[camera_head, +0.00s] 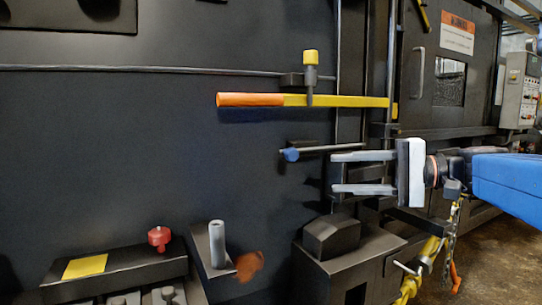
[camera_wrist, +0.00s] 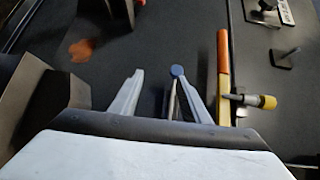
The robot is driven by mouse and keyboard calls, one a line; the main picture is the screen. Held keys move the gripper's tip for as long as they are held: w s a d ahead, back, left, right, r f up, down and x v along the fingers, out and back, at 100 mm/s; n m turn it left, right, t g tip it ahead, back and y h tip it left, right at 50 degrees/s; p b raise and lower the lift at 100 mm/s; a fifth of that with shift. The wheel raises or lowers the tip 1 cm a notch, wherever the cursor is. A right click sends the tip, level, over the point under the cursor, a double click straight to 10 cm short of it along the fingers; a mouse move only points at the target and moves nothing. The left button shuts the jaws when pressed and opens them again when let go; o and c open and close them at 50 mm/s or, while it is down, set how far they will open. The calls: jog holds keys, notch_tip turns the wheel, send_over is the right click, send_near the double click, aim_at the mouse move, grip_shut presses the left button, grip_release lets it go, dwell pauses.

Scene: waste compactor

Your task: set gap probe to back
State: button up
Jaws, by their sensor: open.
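A thin rod with a blue round knob (camera_head: 291,155) sticks out in front of the dark machine wall; it looks like the gap probe, though no label shows. In the wrist view the blue knob (camera_wrist: 177,71) appears between the fingers, closer to the right one. My gripper (camera_head: 334,173) is open and empty, its two pale fingers pointing left. In the head view it is to the right of the knob and mostly below the rod. In the wrist view its fingertips (camera_wrist: 162,73) show on either side of the knob. Contact with the rod cannot be told. The rod's far end is hidden.
An orange and yellow lever (camera_head: 250,100) with a yellow-capped pin (camera_head: 311,58) lies just above the rod. Below are a dark block (camera_head: 331,236), an upright grey cylinder (camera_head: 217,244) and a red knob (camera_head: 159,238). Open wall space is left of the blue knob.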

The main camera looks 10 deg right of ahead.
aim_at(285, 154)
jog(key=shift+y, duration=0.5)
jog(key=shift+w+d+r+x, duration=0.1)
jog(key=shift+w+r+x, duration=0.3)
jog(key=shift+x, duration=2.3)
jog(key=shift+w+d+r+x, duration=0.1)
jog(key=shift+r+x, duration=0.5)
jog(key=shift+x, duration=2.15)
jog(key=shift+w+d+r+x, duration=0.1)
jog(key=shift+w+r+x, duration=0.3)
jog(key=shift+x, duration=2.3)
jog(key=shift+s+r, duration=0.1)
jog(key=shift+s, duration=0.1)
